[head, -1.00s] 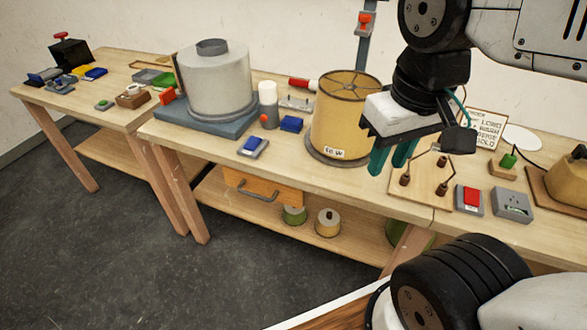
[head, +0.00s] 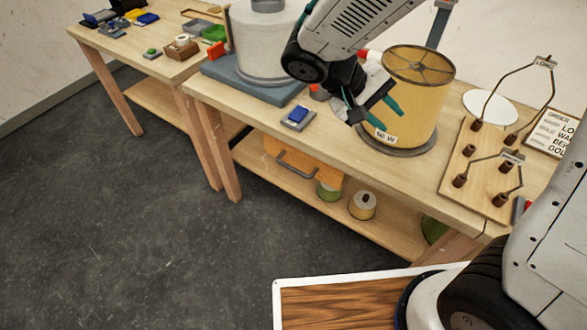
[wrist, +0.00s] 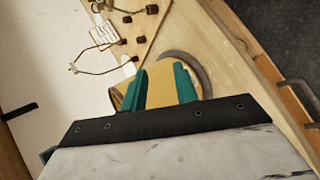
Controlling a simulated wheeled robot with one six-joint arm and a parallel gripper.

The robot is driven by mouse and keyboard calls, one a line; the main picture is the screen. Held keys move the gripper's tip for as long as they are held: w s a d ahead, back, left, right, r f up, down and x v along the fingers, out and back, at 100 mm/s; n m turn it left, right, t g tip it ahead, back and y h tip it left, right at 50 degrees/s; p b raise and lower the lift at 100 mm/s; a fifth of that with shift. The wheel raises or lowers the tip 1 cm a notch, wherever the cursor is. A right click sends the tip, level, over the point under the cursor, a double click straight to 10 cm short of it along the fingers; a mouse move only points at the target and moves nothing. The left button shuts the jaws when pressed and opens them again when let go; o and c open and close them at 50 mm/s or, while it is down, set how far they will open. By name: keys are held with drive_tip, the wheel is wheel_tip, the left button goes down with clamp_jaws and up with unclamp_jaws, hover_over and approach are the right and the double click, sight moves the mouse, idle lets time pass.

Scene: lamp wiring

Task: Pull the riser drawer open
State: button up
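The yellow lampshade (head: 425,105) stands close behind my gripper. A grey drum on a blue base (head: 245,80) and a blue-topped block (head: 298,117) are on the bench. Green (head: 328,190) and cream (head: 363,205) canisters stand on the lower shelf. The floor in front is clear.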

drive_tip(key=w+a+f+n+t+h, duration=0.35)
drive_tip(key=w+a+f+t, duration=0.2)
drive_tip(key=a+f, duration=0.6)
drive_tip(key=n+t+y, duration=0.4)
drive_tip(key=n+t, duration=0.1)
drive_tip(key=t, duration=0.2)
approach(292, 170)
drive_tip(key=x, duration=0.3)
drive_tip(key=shift+h, duration=0.25)
drive_tip(key=x, duration=0.7)
drive_tip(key=shift+w+d+f, duration=0.15)
drive_tip(key=shift+w+f, duration=0.05)
clamp_jaws()
